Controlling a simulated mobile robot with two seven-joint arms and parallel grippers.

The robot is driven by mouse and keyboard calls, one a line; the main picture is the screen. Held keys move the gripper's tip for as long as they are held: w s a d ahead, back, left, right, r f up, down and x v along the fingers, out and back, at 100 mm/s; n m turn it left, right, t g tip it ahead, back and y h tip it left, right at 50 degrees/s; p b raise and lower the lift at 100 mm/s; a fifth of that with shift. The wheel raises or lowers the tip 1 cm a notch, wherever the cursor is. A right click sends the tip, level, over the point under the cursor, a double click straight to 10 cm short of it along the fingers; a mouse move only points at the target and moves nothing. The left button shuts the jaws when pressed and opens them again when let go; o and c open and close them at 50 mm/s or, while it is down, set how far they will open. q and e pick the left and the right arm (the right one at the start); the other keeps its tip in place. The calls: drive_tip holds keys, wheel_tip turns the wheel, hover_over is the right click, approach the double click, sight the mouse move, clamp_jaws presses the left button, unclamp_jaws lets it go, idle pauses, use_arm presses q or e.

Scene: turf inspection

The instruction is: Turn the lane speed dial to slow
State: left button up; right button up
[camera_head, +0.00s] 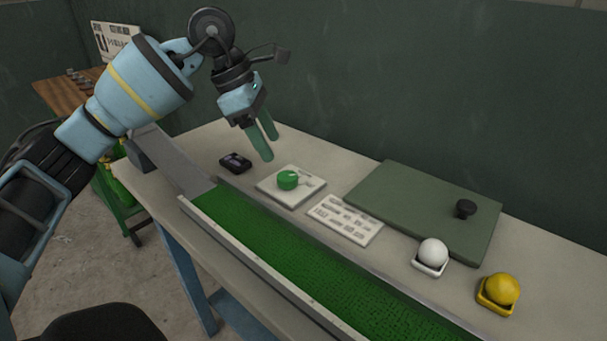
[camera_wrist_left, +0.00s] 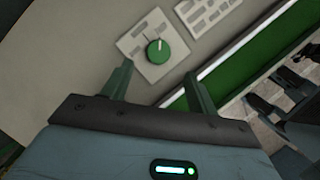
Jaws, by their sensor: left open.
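The lane speed dial (camera_head: 288,179) is a round green knob on a pale square plate (camera_head: 291,198), set on the table behind the green turf lane (camera_head: 262,236). In the left wrist view the dial (camera_wrist_left: 156,52) shows a pale pointer line on top, with faint marks on the plate that are too small to read. My left gripper (camera_head: 267,147) is open and empty, above and a little left of the dial, not touching it. Its two fingers (camera_wrist_left: 160,85) reach towards the dial in the wrist view. My right gripper is not in view.
A small black device (camera_head: 235,162) lies left of the dial plate. A printed card (camera_head: 345,220) lies to its right. A green board (camera_head: 420,205) with a black knob (camera_head: 465,208), a white ball (camera_head: 432,252) and a yellow ball (camera_head: 502,290) are further right. A dark wall stands behind.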

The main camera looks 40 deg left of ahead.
sight(286, 175)
use_arm(q)
drive_tip(key=b+x, duration=0.1)
drive_tip(key=x, duration=0.5)
drive_tip(key=shift+f, duration=0.2)
drive_tip(key=shift+x, duration=0.8)
drive_tip(key=shift+a, duration=0.1)
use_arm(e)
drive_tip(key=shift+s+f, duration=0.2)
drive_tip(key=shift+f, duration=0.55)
use_arm(q)
drive_tip(key=c, duration=1)
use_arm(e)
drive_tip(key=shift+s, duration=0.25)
